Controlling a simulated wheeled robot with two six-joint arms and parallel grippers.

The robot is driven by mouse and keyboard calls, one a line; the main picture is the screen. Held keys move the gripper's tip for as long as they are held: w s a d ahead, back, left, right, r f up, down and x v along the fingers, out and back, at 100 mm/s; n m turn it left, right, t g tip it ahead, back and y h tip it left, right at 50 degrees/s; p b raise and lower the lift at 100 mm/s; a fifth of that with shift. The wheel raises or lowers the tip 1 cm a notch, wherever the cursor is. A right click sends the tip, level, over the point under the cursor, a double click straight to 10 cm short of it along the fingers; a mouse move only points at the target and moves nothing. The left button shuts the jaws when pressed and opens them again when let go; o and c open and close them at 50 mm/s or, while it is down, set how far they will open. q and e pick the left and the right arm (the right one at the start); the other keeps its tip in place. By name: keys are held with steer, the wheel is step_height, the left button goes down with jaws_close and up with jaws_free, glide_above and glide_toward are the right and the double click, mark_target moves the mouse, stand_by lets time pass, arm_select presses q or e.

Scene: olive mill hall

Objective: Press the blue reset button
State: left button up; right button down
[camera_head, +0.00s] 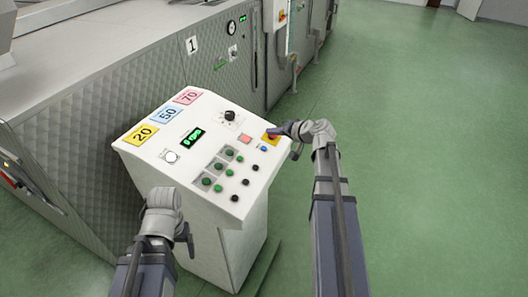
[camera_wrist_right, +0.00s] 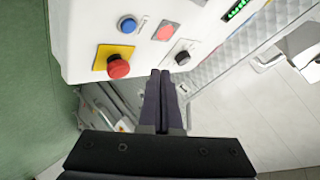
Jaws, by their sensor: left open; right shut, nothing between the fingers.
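The blue button (camera_head: 263,149) is a small round button near the right edge of the sloped white control panel (camera_head: 150,158). In the right wrist view the blue button (camera_wrist_right: 128,24) is at the upper left, uncovered. My right gripper (camera_head: 283,129) is shut and empty at the panel's upper right edge, partly in front of the red mushroom button on its yellow plate. In the wrist view its fingertips (camera_wrist_right: 160,73) show below the buttons, apart from the blue one. My left gripper (camera_head: 186,238) is open at the panel's front; its fingers are mostly hidden.
A red mushroom button (camera_wrist_right: 118,67) on a yellow plate, a pink square button (camera_wrist_right: 167,30) and a black knob (camera_wrist_right: 183,57) sit close to the blue button. Several green and black buttons lie lower. A metal machine (camera_head: 80,110) stands behind. Green floor (camera_head: 430,150) is free on the right.

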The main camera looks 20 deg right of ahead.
arm_select(q)
step_height(320, 180, down, 6)
steer(key=b, duration=0.5)
arm_select(e)
steer(key=shift+w+a+f, duration=0.2)
steer(key=shift+f, duration=0.8)
steer(key=shift+w+a+f, duration=0.15)
steer(key=shift+w+f, duration=0.1)
steer(key=shift+f, duration=0.8)
steer(key=shift+w+a+f, duration=0.2)
steer(key=shift+f, duration=0.8)
arm_select(q)
steer(key=shift+f, duration=0.15)
arm_select(e)
steer(key=shift+f, duration=0.1)
arm_select(q)
steer(key=shift+f+b, duration=0.3)
steer(key=shift+b, duration=0.15)
arm_select(e)
steer(key=shift+w+a+f, duration=0.1)
steer(key=shift+f, duration=0.2)
